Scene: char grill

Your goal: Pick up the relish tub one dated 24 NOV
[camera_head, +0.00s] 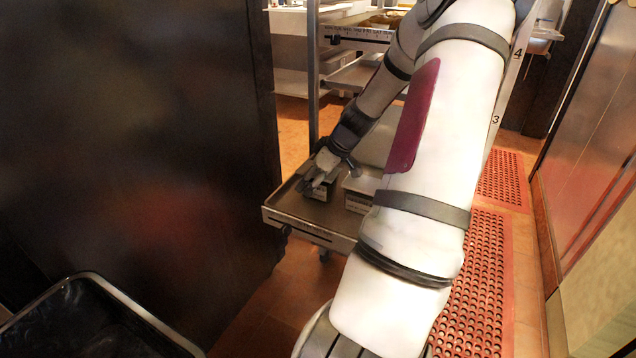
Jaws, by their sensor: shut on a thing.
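My gripper (318,180) is low over the bottom shelf (300,208) of a metal rack, shut on a small dark-topped tub (322,193) at the shelf's left part. A second tub (356,197), with a pale label on its front, stands on the shelf just right of it. The labels are too small to read, so I cannot tell which tub bears 24 NOV. I cannot tell whether the held tub still touches the shelf. My arm hides the right part of the shelf.
A tall dark panel (130,130) stands close on the left of the rack. A black tray (80,325) with a metal rim is at the lower left. Red perforated mats (485,270) lie on the floor at right.

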